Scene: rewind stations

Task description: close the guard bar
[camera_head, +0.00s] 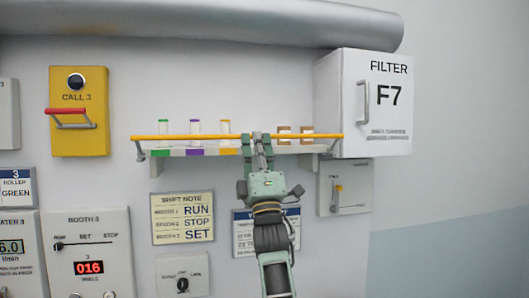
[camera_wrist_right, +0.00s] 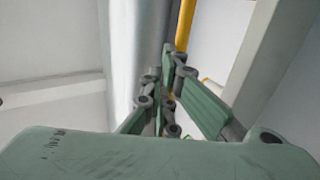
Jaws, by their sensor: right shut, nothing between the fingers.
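The guard bar (camera_head: 180,137) is a thin orange-yellow rod that runs level across the front of a wall shelf (camera_head: 180,152). It also shows in the wrist view as a yellow strip (camera_wrist_right: 186,22) beyond the fingertips. My right gripper (camera_head: 257,137) is green and grey, and its fingers point up at the bar's middle. The fingers overlap the bar in the head view; I cannot tell whether they touch it. It is shut and empty, and also fills the lower wrist view (camera_wrist_right: 173,58). My left gripper is not in view.
Several small containers, with green, purple, yellow (camera_head: 225,127) and brown (camera_head: 284,130) parts, stand on the shelf. A white FILTER F7 cabinet (camera_head: 345,110) stands out right of it. A yellow CALL 3 box (camera_head: 80,85) with a red handle is at left. A thick grey pipe (camera_head: 220,22) runs above.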

